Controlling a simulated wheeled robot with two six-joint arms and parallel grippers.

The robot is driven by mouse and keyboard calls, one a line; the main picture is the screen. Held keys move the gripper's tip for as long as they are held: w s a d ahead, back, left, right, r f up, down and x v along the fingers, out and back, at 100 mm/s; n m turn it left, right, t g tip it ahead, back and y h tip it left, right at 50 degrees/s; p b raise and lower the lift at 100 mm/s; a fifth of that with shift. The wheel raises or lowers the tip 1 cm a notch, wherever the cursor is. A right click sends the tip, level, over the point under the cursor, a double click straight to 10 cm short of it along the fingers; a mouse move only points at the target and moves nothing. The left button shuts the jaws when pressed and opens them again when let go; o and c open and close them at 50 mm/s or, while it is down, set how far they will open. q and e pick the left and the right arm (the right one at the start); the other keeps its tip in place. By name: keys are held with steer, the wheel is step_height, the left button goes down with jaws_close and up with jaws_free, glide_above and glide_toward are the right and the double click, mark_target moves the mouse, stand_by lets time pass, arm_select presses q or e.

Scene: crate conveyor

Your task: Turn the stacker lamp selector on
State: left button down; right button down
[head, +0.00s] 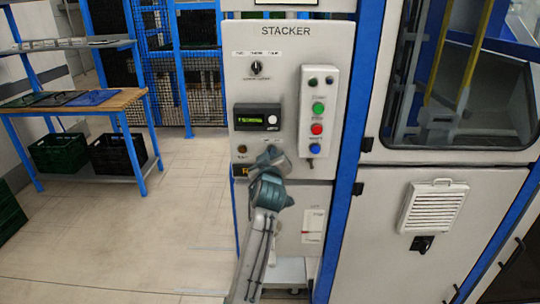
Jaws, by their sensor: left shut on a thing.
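The grey stacker panel (240,95) stands upright in the middle of the head view. My left gripper (270,156) is at its lower part, just below the display and beside a small round button. It is shut on a small control there, which I take to be the lamp selector. The gripper hides the knob, so I cannot tell which way it points. A tiny label shows just above the gripper but is too small to read. My right gripper is not in view.
A black rotary selector (256,68) sits higher on the panel, above a lit green display (257,117). A raised button box (318,110) with green, red and blue buttons juts out close to the right of my gripper. A workbench (75,101) stands at left, with clear floor between.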

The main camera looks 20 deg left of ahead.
arm_select(q)
steer(key=shift+w+d+r+m+p, duration=0.1)
steer(key=shift+m+p, duration=0.8)
steer(key=shift+m, duration=1.4)
steer(key=shift+d+r+m+p, duration=0.1)
steer(key=shift+m+p, duration=0.75)
steer(key=shift+m, duration=1.45)
steer(key=shift+w+d+r+m+p, duration=0.1)
steer(key=shift+m+p, duration=0.8)
steer(key=shift+m, duration=1.4)
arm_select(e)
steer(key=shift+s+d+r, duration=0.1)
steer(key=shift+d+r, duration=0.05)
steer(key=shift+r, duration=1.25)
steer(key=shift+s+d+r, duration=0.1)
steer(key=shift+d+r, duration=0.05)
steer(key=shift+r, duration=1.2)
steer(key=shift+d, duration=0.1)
arm_select(q)
steer(key=c, duration=1.7)
jaws_free()
steer(key=shift+o, duration=1)
steer(key=shift+f, duration=0.15)
steer(key=shift+w+a+f, duration=0.1)
steer(key=shift+f, duration=0.05)
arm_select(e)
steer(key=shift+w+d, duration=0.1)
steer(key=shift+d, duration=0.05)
